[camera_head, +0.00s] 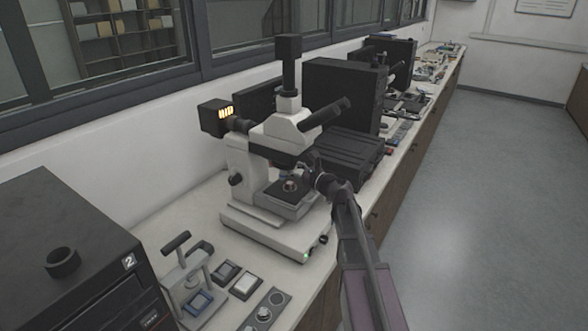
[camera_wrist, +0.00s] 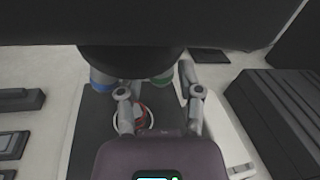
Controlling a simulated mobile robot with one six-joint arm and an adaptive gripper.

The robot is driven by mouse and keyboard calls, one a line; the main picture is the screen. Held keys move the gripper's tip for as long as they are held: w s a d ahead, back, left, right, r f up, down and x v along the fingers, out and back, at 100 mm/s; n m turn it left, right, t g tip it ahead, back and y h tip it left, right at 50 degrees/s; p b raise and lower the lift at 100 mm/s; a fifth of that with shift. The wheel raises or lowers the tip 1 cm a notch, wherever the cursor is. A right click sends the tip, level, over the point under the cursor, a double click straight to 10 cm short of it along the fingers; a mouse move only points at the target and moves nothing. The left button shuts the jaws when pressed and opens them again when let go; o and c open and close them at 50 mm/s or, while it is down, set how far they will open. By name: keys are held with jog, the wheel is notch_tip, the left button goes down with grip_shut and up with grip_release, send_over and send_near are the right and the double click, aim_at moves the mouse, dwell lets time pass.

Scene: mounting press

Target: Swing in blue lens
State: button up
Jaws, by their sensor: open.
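The blue lens (camera_wrist: 102,84) shows as a blue-banded objective under the dark round nosepiece (camera_wrist: 135,62), at its left in the wrist view. A green-banded lens (camera_wrist: 162,79) is to its right. My gripper (camera_wrist: 158,100) is open, its fingers apart below and in front of the nosepiece. The left finger is near the blue lens; I cannot tell whether it touches. In the head view my gripper (camera_head: 316,178) is at the right side of the white microscope (camera_head: 245,165), near the stage. The lens colours cannot be made out there.
A red ring with a pale rim (camera_wrist: 142,116) shows between the fingers. A black ribbed box (camera_head: 345,150) stands close to the right of the microscope. A hand press (camera_head: 190,275) and small trays (camera_head: 244,285) are at the front left. The floor at right is clear.

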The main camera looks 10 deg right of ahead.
grip_shut()
jog(key=shift+w+y, duration=0.15)
jog(key=shift+y, duration=0.15)
jog(key=shift+w+d+r+n+g+y, duration=0.15)
jog(key=shift+w+n+g+y, duration=0.2)
jog(key=shift+n+g+y, duration=0.55)
jog(key=shift+w+n+g+y, duration=0.2)
jog(key=shift+n+g+y, duration=0.3)
jog(key=shift+n, duration=0.25)
jog(key=shift+w+n+g+y, duration=0.2)
jog(key=shift+n+g+y, duration=0.2)
jog(key=shift+n+g, duration=0.3)
jog(key=shift+n+g+y, duration=0.4)
jog(key=shift+n, duration=0.05)
jog(key=shift+s, duration=0.1)
